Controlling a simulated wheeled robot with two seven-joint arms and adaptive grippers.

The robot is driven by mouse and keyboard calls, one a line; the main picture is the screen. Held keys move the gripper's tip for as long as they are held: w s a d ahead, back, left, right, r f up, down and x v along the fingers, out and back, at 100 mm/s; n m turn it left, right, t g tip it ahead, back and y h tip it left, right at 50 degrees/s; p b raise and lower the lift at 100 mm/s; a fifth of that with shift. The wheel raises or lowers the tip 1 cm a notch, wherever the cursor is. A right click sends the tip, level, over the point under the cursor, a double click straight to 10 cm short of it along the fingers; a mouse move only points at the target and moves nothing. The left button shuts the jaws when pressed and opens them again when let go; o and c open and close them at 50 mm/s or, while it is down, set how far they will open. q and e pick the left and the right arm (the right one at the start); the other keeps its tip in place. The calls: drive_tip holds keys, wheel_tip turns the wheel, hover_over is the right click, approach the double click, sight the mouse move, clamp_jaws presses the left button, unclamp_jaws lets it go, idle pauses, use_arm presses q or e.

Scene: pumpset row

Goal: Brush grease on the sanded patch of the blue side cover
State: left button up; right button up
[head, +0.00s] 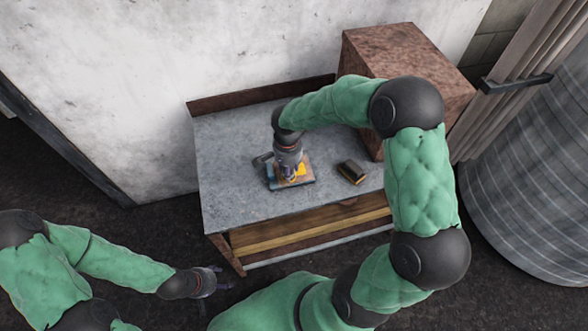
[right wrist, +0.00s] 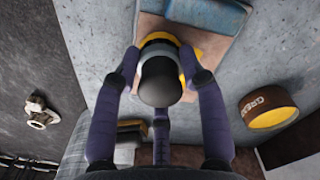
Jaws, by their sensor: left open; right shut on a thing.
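The blue side cover (head: 271,176) lies on the grey bench; its blue edge (right wrist: 205,12) shows at the top of the right wrist view, next to a tan face. My right gripper (head: 290,174) is above the cover, shut on a brush (right wrist: 161,82) with a dark rounded handle end and a yellow part below it. The brush's tip and the patch beneath it are hidden, so contact cannot be told. A brown grease tin (right wrist: 268,107) with a yellow rim stands to the right in the wrist view. My left gripper (head: 220,278) is open and empty, low in front of the bench.
A dark and yellowish block (head: 352,172) lies on the bench (head: 235,195) right of the cover. A large rusty box (head: 410,55) stands at the back right. A big ribbed grey cylinder (head: 535,170) stands at far right. The bench's left part is clear.

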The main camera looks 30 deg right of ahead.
drive_tip(key=shift+s, duration=0.25)
drive_tip(key=shift+w+d, duration=0.2)
drive_tip(key=shift+w, duration=0.55)
drive_tip(key=shift+w+d, duration=0.2)
drive_tip(key=shift+w, duration=0.5)
drive_tip(key=shift+w+d, duration=0.2)
drive_tip(key=shift+w, duration=0.55)
drive_tip(key=shift+w+d, duration=0.1)
drive_tip(key=shift+w, duration=0.3)
drive_tip(key=shift+r+p, duration=0.5)
drive_tip(key=shift+r, duration=0.25)
drive_tip(key=shift+s, duration=0.1)
